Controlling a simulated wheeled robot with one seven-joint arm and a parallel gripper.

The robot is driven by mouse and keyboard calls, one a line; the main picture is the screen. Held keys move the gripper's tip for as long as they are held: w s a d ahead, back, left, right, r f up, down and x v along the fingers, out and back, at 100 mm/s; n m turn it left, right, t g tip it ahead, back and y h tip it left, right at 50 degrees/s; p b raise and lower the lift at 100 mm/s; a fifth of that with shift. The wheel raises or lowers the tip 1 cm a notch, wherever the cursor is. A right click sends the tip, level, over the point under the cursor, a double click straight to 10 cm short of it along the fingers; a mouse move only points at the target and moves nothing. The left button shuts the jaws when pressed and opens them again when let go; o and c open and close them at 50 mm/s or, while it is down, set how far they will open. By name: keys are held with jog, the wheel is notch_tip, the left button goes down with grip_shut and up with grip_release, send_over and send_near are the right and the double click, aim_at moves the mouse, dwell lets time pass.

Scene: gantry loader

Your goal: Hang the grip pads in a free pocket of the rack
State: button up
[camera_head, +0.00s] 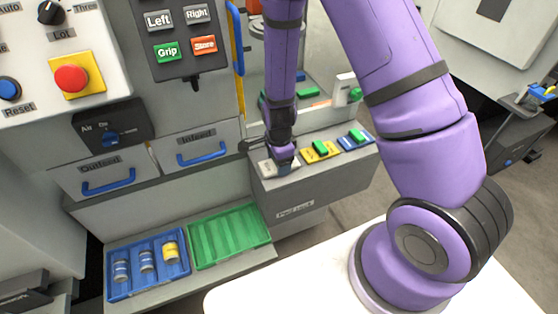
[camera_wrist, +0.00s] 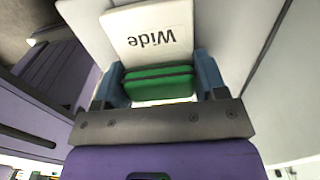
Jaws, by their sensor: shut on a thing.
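My gripper (camera_head: 282,162) is at the left end of the pad rack (camera_head: 290,207), over the white-labelled pocket (camera_head: 265,167). In the wrist view, my gripper (camera_wrist: 158,78) has its two blue-grey fingers shut on the green grip pads (camera_wrist: 157,90). The white "Wide" label (camera_wrist: 150,28) lies just beyond the pads. I cannot tell whether the pads are seated or just above the pocket. The yellow pocket (camera_head: 309,158) holds green pads (camera_head: 320,147), and the blue pocket (camera_head: 345,145) holds green pads (camera_head: 356,135).
Below left, a blue tray (camera_head: 133,290) holds several cans beside an empty green tray (camera_head: 230,236). The Infeed drawer (camera_head: 200,145) and Outfeed drawer (camera_head: 105,175) are shut, with handles sticking out. A machine front rises behind the rack.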

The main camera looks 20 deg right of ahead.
jog(key=o, duration=1.5)
jog(key=shift+o, duration=0.2)
jog(key=shift+r, duration=0.15)
notch_tip(320, 180, up, 11)
jog(key=shift+f, duration=0.2)
